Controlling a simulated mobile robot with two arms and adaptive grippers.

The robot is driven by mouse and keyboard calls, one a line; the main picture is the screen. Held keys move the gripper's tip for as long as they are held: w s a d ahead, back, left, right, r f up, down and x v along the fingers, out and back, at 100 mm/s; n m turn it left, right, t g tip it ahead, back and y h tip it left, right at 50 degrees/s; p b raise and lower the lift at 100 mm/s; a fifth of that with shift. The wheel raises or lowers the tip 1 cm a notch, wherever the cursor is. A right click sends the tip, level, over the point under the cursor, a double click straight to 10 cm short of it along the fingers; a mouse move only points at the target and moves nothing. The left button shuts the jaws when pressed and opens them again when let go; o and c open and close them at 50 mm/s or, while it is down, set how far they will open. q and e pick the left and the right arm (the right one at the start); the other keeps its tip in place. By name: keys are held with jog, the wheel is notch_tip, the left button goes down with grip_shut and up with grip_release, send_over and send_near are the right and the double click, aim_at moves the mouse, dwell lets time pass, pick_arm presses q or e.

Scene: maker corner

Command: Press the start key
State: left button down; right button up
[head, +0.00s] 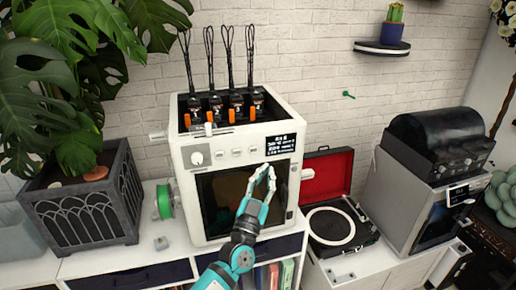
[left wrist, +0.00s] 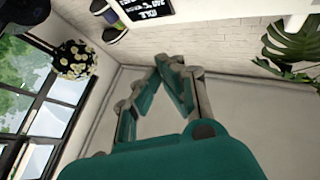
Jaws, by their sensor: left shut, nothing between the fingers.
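The white 3D printer (head: 185,210) stands on the white cabinet, with a knob (head: 196,157) and several small pale keys (head: 237,152) in a row on its upper front. I cannot read which is the start key. A dark display (head: 280,145) with white text is right of the keys; part of it shows upside down at the top of the left wrist view (left wrist: 155,8). My left gripper (head: 267,171) is shut and empty, in front of the dark window, below the display. Its fingertips meet in the left wrist view (left wrist: 168,62). My right gripper is not in view.
A green spool (head: 164,201) and small grey block (head: 161,243) are left of the printer. A planter (head: 85,210) with large leaves stands further left. An open record player (head: 335,226) and a grey machine (head: 405,205) are on the right.

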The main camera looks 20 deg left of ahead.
aim_at(254, 150)
pick_arm(q)
jog(key=shift+a, duration=0.1)
jog(key=shift+w+a+b, duration=0.8)
jog(key=shift+w+b, duration=0.15)
jog(key=shift+w, duration=0.25)
jog(key=shift+w+a+b, duration=0.85)
jog(key=shift+w+b, duration=0.05)
jog(key=shift+w, duration=0.35)
jog(key=shift+w+a+b, duration=0.8)
jog(key=shift+w+b, duration=0.15)
jog(key=shift+w, duration=0.25)
jog(key=shift+w+a, duration=0.25)
jog(key=shift+w, duration=0.1)
